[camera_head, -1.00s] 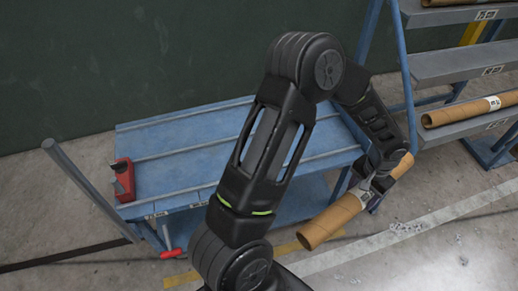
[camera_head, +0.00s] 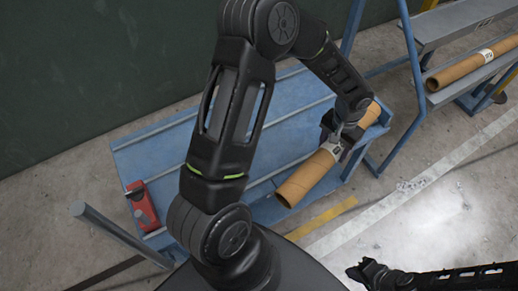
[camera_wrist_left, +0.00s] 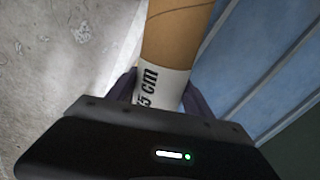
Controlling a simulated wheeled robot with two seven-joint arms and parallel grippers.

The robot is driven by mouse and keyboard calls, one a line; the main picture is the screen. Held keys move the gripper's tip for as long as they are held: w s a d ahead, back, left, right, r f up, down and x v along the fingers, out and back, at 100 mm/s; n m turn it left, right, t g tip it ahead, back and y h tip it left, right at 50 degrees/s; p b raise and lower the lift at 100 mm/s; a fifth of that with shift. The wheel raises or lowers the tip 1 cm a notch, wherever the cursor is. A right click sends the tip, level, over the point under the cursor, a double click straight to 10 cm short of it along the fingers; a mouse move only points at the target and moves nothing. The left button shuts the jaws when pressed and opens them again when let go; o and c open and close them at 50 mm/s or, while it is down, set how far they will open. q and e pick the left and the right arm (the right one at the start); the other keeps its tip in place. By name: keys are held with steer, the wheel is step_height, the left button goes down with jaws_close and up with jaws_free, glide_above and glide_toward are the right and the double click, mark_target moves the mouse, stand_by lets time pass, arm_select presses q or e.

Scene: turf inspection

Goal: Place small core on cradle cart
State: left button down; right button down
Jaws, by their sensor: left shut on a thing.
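The small core is a brown cardboard tube (camera_head: 304,182) with a white label. My left gripper (camera_head: 338,140) is shut on it around the label, near its middle. The core appears over the right part and front edge of the blue cradle cart (camera_head: 165,158); I cannot tell whether it touches the cart. In the left wrist view the core (camera_wrist_left: 177,35) sits between the fingers, its label ending in "5 cm", with the blue cart (camera_wrist_left: 255,60) on the right and floor on the left. My right gripper (camera_head: 355,272) is low at the right, its opening unclear.
A red device (camera_head: 142,205) sits at the cart's left end, near a grey handle post (camera_head: 115,232). A grey rack (camera_head: 455,75) with another brown tube (camera_head: 475,66) stands at the right. Concrete floor is open in front of the cart, with a white line (camera_head: 385,210).

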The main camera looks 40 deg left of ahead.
arm_select(q)
steer(key=shift+w+a+b, duration=0.1)
steer(key=shift+a+b, duration=0.2)
steer(key=shift+b, duration=0.05)
steer(key=a+m+b, duration=0.1)
steer(key=a+b, duration=0.7)
step_height(320, 180, up, 4)
steer(key=m+b, duration=0.2)
steer(key=b, duration=0.5)
glide_above(279, 145)
steer(key=shift+d, duration=0.1)
steer(key=shift+f+b, duration=0.65)
steer(key=shift+f, duration=1.85)
steer(key=shift+f, duration=0.1)
steer(key=shift+f+b, duration=0.5)
steer(key=shift+f, duration=1.95)
